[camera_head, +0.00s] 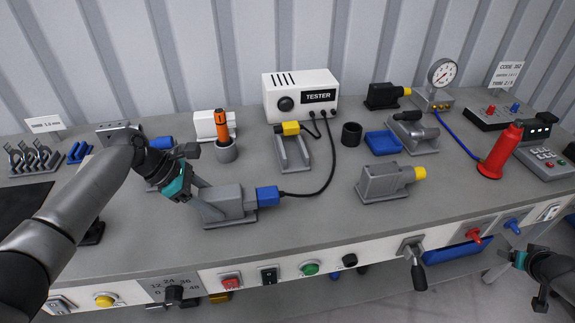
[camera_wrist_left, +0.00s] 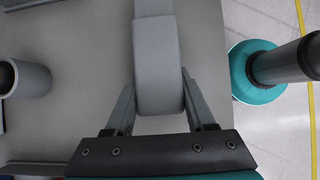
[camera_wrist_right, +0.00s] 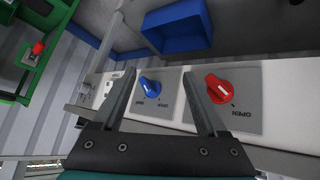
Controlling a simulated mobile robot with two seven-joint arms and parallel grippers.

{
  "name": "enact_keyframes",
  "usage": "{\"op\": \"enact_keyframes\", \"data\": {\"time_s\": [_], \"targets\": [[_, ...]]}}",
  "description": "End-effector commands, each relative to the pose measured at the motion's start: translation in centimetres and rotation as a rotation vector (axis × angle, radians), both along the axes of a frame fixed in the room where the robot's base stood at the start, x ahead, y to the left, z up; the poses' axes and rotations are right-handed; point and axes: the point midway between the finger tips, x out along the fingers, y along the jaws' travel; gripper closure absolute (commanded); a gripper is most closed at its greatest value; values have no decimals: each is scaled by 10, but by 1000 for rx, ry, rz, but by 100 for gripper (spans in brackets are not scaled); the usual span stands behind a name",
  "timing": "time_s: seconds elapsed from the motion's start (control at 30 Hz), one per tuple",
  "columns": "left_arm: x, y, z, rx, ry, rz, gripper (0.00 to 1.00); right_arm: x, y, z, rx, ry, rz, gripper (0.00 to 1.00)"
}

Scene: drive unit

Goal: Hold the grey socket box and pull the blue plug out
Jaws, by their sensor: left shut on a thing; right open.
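The grey socket box (camera_head: 225,201) stands on the bench, left of the middle in the head view. The blue plug (camera_head: 267,196) sits at its right end, with a black cable running from it to the tester (camera_head: 301,95). My left gripper (camera_head: 201,194) is shut on the left part of the socket box. In the left wrist view the fingers lie on both sides of the grey box (camera_wrist_left: 158,70); the plug is not visible there. My right gripper (camera_head: 540,285) is at the lower right, in front of the bench edge. It is open and empty in the right wrist view (camera_wrist_right: 168,95).
Right of the plug stands another grey box with a yellow end (camera_head: 387,183). An orange-handled tool stands in a grey cup (camera_head: 226,151) behind the socket box. Blue (camera_wrist_right: 150,86) and red (camera_wrist_right: 218,88) knobs are on the front panel.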

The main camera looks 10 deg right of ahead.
Motion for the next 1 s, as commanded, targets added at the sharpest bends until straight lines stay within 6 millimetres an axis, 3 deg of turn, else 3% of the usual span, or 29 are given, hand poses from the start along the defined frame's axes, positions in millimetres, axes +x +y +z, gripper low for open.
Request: {"op": "enact_keyframes", "data": {"time_s": [0.03,0.2,0.33,0.43,0.5,0.67,0.77,1.0], "targets": [[0,0,0,-1,-1,1,100,16,-13,28,-10,-42,-11,25],[0,0,1,-1,-1,1,100,63,-38,111,-7,-181,-49,25],[0,0,1,-1,-1,1,100,97,-43,170,-9,-275,-41,25],[0,0,1,-1,-1,1,100,127,-34,207,-57,-335,51,25],[0,0,1,-1,-1,1,100,149,-18,222,-139,-365,184,25],[0,0,1,-1,-1,1,100,185,24,231,-344,-385,480,25],[0,0,1,-2,-1,0,100,207,60,235,-487,-398,676,25],[0,-1,1,-2,-1,0,100,250,170,244,-870,-455,1149,25]]}}
